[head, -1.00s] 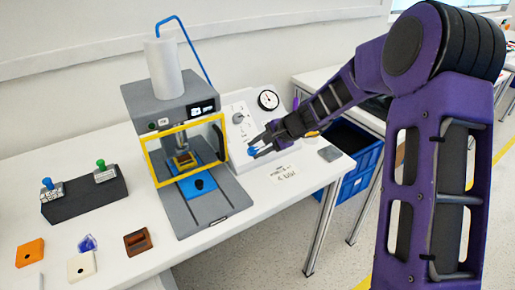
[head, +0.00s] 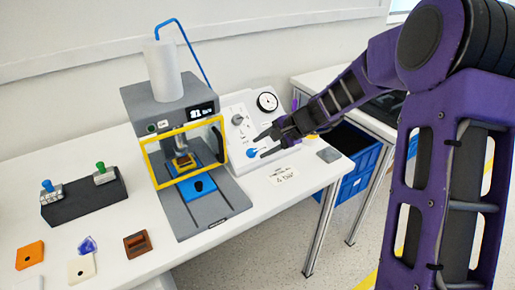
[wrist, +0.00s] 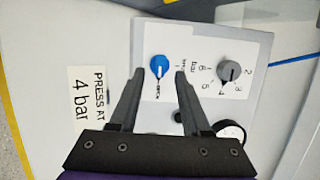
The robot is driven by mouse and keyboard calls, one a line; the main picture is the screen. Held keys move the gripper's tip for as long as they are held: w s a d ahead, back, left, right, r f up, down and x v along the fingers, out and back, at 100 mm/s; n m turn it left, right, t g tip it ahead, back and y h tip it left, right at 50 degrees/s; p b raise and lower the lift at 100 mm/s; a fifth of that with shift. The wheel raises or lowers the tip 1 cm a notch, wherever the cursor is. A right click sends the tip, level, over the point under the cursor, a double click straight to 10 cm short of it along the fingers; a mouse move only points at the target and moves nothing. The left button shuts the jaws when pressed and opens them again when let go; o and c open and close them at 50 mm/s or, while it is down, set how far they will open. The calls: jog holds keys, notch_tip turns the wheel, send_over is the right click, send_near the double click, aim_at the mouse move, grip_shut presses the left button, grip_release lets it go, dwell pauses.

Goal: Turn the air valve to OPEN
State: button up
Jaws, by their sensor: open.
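The air valve is a blue knob (head: 252,153) on the light sloping control panel right of the press. It also shows in the wrist view (wrist: 159,66), with a white pointer mark towards the bottom of the picture. Small lettering sits below it and to its right; one word appears to be OPEN, below, on the pointer's side. My gripper (head: 263,146) is open and empty, its fingers just right of the knob. In the wrist view the fingertips (wrist: 159,76) lie on either side of the knob, apart from it.
A grey numbered dial (wrist: 229,71) and a round gauge (head: 267,102) share the panel. A "PRESS AT 4 bar" card (wrist: 88,93) lies beside it. The press (head: 172,120) with a yellow-framed guard stands left. A blue crate (head: 350,155) stands beyond the table edge.

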jog(key=p+v, duration=0.1)
jog(key=v, duration=1.3)
jog(key=shift+p, duration=0.4)
